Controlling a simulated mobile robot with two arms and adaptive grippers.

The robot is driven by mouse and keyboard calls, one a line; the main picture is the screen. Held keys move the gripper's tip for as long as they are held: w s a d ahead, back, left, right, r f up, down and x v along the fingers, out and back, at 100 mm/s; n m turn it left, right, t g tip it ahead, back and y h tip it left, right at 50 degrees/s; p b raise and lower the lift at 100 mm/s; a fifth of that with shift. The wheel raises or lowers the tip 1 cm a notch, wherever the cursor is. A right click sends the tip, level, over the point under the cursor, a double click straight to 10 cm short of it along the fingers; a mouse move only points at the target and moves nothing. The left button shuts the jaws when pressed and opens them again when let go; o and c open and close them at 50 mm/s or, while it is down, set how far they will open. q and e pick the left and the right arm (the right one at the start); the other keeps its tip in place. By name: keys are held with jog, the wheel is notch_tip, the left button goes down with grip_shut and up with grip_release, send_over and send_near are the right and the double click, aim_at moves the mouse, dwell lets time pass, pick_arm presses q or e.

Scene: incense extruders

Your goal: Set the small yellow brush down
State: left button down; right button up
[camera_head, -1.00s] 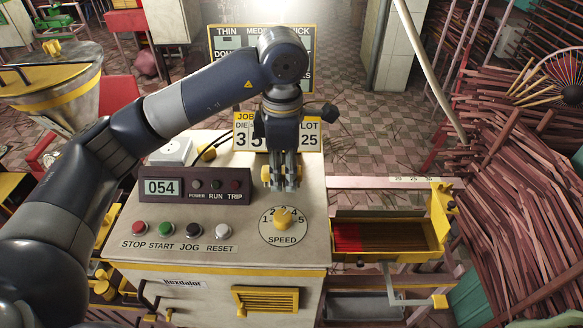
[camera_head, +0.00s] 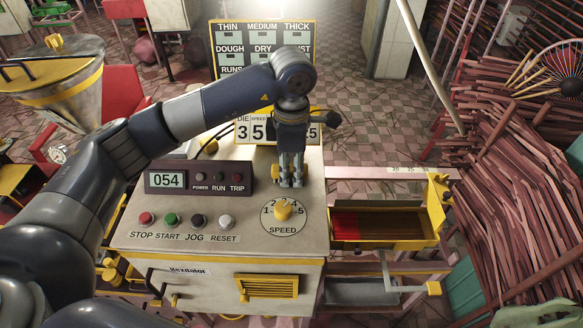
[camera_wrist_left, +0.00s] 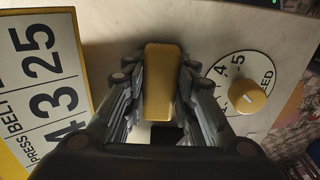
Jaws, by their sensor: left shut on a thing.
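The small yellow brush (camera_wrist_left: 160,80) is between the two fingers of my left gripper (camera_wrist_left: 163,105) in the left wrist view. The fingers are shut on its sides. In the head view my left gripper (camera_head: 291,183) points down over the pale machine top, just behind the yellow speed knob (camera_head: 283,210). Only a bit of the yellow brush (camera_head: 275,172) shows beside the fingers there. I cannot tell whether the brush touches the surface. My right gripper is not in view.
The speed knob (camera_wrist_left: 247,97) is close beside the gripper. A number card (camera_head: 257,130) stands behind it. The display box (camera_head: 198,178) and several buttons are to the left. A yellow drawer (camera_head: 385,225) with red sticks is to the right. Bare machine top (camera_head: 250,200) lies left of the knob.

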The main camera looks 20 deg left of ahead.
aim_at(292, 167)
pick_arm(q)
jog(key=shift+s+f, duration=0.1)
jog(key=shift+f, duration=0.2)
jog(key=c, duration=1.5)
grip_release()
jog(key=shift+o, duration=0.9)
jog(key=shift+r, duration=0.1)
jog(key=shift+r, duration=0.5)
notch_tip(292, 167, up, 10)
jog(key=b, duration=0.2)
jog(key=shift+f+b, duration=0.15)
jog(key=shift+b, duration=0.25)
jog(key=shift+r, duration=1)
